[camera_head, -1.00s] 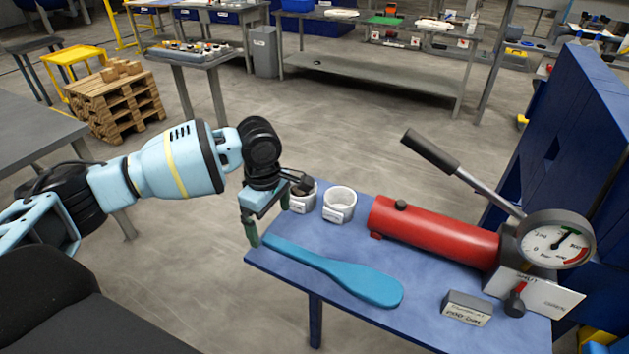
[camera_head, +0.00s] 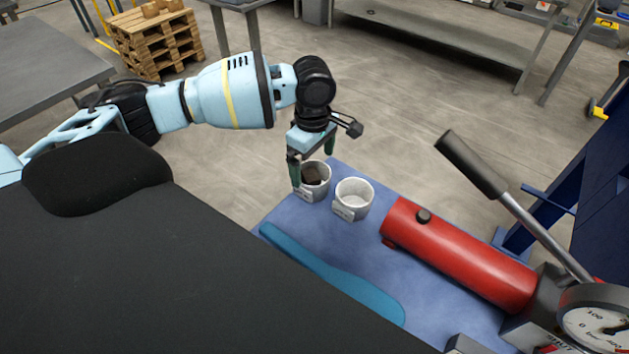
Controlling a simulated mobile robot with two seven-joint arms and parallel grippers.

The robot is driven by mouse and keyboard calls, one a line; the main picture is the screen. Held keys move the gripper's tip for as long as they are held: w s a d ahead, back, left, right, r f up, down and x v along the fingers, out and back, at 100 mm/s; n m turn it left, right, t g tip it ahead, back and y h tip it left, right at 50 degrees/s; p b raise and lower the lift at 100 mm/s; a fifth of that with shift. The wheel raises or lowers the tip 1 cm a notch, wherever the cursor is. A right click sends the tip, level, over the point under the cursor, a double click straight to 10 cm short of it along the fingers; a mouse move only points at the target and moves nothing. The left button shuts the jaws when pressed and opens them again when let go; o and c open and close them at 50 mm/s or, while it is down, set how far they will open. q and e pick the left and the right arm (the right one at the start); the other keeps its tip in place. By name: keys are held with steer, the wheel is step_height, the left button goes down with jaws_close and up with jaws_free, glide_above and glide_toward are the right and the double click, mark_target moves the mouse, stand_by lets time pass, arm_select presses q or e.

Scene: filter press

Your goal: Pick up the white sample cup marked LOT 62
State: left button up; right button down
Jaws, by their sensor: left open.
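Two white cups stand at the far left corner of the blue table (camera_head: 285,215). The left cup (camera_head: 316,191) holds something dark, and the right cup (camera_head: 354,199) looks empty. Each has a small label on its front; the print is too small to read, so I cannot tell which is LOT 62. My left gripper (camera_head: 312,172) is open and points down at the left cup. One finger is at the cup's left side, the other at its far right rim. I cannot tell whether they touch it. My right gripper is not in view.
A blue spatula (camera_head: 335,278) lies in front of the cups. A red cylinder pump (camera_head: 455,255) with a raised lever handle (camera_head: 470,165) and a gauge (camera_head: 598,318) takes up the table's right side. Bare floor lies beyond the table.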

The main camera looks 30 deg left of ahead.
mark_target(313, 174)
arm_select(q)
steer(key=shift+f, duration=0.7)
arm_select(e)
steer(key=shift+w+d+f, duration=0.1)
arm_select(q)
step_height(313, 174, down, 5)
steer(key=shift+r+b, duration=0.1)
steer(key=shift+b, duration=0.25)
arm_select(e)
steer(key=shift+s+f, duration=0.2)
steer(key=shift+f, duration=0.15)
arm_select(q)
steer(key=c, duration=1.1)
steer(key=shift+o, duration=0.2)
step_height(313, 174, up, 9)
steer(key=shift+f+p, duration=0.2)
steer(key=shift+p, duration=0.4)
steer(key=shift+r, duration=0.7)
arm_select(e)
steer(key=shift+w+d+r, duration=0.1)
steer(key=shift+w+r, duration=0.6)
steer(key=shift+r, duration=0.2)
